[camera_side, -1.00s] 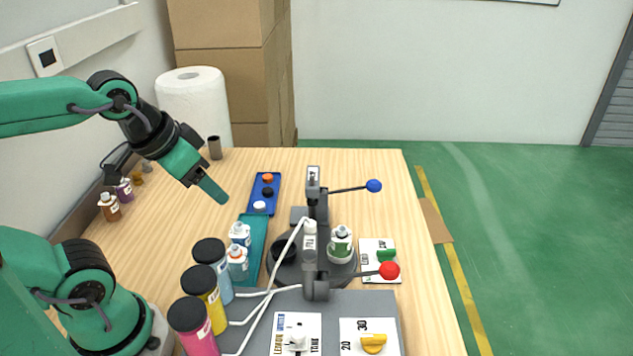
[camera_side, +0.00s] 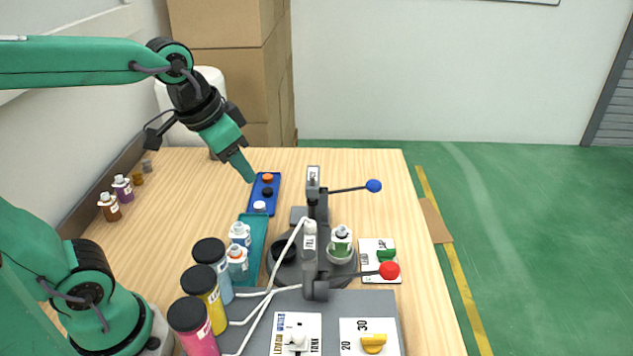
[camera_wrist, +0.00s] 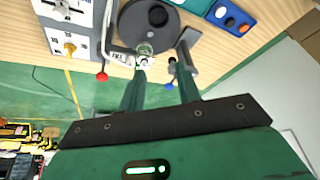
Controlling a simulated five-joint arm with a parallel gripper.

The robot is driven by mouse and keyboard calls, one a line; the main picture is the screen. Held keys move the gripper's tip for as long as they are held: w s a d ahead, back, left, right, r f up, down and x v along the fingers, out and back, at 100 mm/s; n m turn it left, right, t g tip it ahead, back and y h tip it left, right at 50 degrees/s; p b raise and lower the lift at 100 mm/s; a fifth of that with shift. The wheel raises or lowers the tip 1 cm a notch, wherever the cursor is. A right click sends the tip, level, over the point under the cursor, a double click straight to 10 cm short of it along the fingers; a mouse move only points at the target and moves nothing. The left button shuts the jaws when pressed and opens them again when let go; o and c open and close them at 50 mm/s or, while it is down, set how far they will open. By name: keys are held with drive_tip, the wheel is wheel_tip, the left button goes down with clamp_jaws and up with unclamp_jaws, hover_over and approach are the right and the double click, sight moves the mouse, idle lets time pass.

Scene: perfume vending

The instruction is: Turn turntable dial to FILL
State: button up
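The turntable dial is a green knob (camera_side: 386,254) on a white label plate (camera_side: 377,273), right of the dark round turntable (camera_side: 348,267) in the side view. Its label words are too small to read surely. A white bottle with a green label (camera_side: 341,246) stands on the turntable. My gripper (camera_side: 249,180) is empty above the far left of the table, well apart from the dial. In the wrist view its two green fingers (camera_wrist: 160,72) are spread apart. The turntable (camera_wrist: 178,35) shows beyond them, with a white plate (camera_wrist: 121,58) partly in view; the green knob is not clear there.
Levers with a blue ball (camera_side: 374,186) and a red ball (camera_side: 389,270) stick out near the dial. Pink, yellow and blue bottles (camera_side: 210,298) stand front left. A teal tray (camera_side: 252,277) and a blue cap tray (camera_side: 277,182) lie left of the turntable. A yellow knob (camera_side: 373,343) is in front.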

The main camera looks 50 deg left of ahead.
drive_tip(key=w+d+m+g, duration=0.1)
drive_tip(key=w+d+m, duration=0.15)
drive_tip(key=w, duration=0.55)
drive_tip(key=m+g, duration=0.4)
drive_tip(key=m, duration=0.1)
approach(387, 250)
drive_tip(key=shift+s+a, duration=0.15)
drive_tip(key=shift+s, duration=0.15)
drive_tip(key=shift+w+d+f, duration=0.15)
drive_tip(key=shift+d+f, duration=0.1)
drive_tip(key=shift+f, duration=0.2)
drive_tip(key=shift+f, duration=0.1)
drive_tip(key=shift+f, duration=3.8)
drive_tip(key=shift+c, duration=0.4)
clamp_jaws()
